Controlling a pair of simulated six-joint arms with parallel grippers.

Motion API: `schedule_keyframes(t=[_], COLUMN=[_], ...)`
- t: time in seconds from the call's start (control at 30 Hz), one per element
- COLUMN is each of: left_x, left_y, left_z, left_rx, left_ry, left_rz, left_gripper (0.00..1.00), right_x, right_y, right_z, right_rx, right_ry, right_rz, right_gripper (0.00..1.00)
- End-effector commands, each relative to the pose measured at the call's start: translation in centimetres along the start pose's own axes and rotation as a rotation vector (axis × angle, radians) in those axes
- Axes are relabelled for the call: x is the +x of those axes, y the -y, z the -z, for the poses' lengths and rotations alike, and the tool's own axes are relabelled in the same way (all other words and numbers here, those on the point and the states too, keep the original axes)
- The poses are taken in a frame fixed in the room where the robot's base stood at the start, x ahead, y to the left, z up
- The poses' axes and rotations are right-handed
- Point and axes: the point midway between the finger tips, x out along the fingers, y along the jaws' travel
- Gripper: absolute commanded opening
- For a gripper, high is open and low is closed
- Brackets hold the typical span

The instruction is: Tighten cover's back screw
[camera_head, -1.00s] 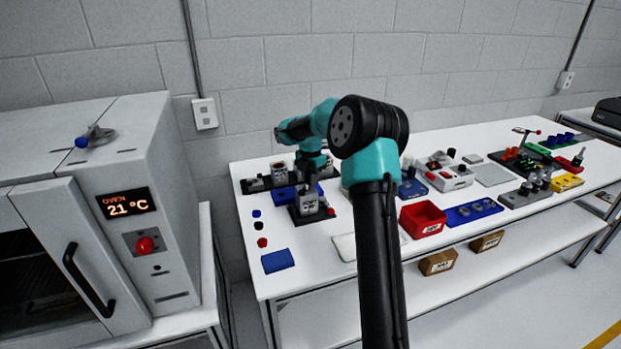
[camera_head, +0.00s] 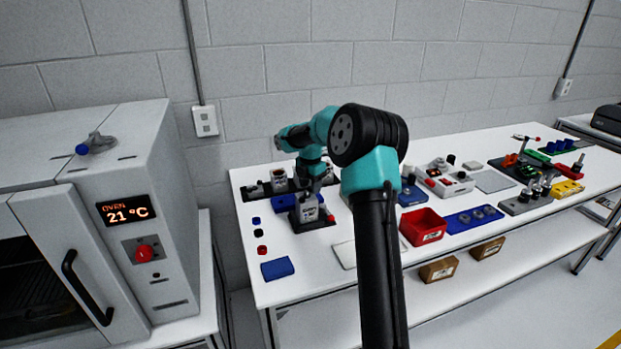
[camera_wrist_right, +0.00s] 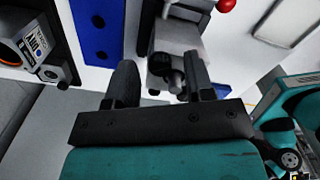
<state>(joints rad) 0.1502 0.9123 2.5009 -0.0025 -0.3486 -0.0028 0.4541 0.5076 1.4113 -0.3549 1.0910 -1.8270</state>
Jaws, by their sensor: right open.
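A grey block-shaped unit (camera_head: 307,211) stands on a black base plate with a red knob on the table's left part. In the right wrist view the grey unit (camera_wrist_right: 176,38) is just beyond my fingertips. A dark round part (camera_wrist_right: 166,68) on its near side lies between the fingers; I cannot tell whether it is the cover's back screw. My right gripper (camera_wrist_right: 163,72) is open around this space, with no clear contact. In the head view my right gripper (camera_head: 317,182) is small and partly hidden, close above the unit. My left gripper is not in view.
A blue plate with holes (camera_wrist_right: 97,28) is beside the unit. A blue block (camera_head: 277,268) and small coloured pieces lie at the table's left edge. A red bin (camera_head: 422,226) and blue tray (camera_head: 474,218) stand to the right. An oven (camera_head: 140,215) is at the left.

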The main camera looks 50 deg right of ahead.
Motion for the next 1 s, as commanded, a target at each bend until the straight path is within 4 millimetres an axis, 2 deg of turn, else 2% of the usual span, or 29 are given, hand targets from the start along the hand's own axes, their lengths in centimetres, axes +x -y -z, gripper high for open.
schedule_keyframes(t=[0.17, 0.27, 1.0], left_x=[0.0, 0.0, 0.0], left_y=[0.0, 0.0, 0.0], left_z=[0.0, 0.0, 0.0], left_rx=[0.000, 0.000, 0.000], left_ry=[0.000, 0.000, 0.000], left_rz=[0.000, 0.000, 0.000], left_gripper=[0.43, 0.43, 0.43], right_x=[-1.0, -2.4, -15.8], right_y=[0.0, -0.1, -0.1], right_z=[0.0, -0.1, 0.0], right_rx=[0.000, 0.000, 0.000], right_ry=[0.001, 0.002, 0.001], right_rz=[-0.001, -0.004, -0.003], right_gripper=[0.48, 0.48, 0.48])
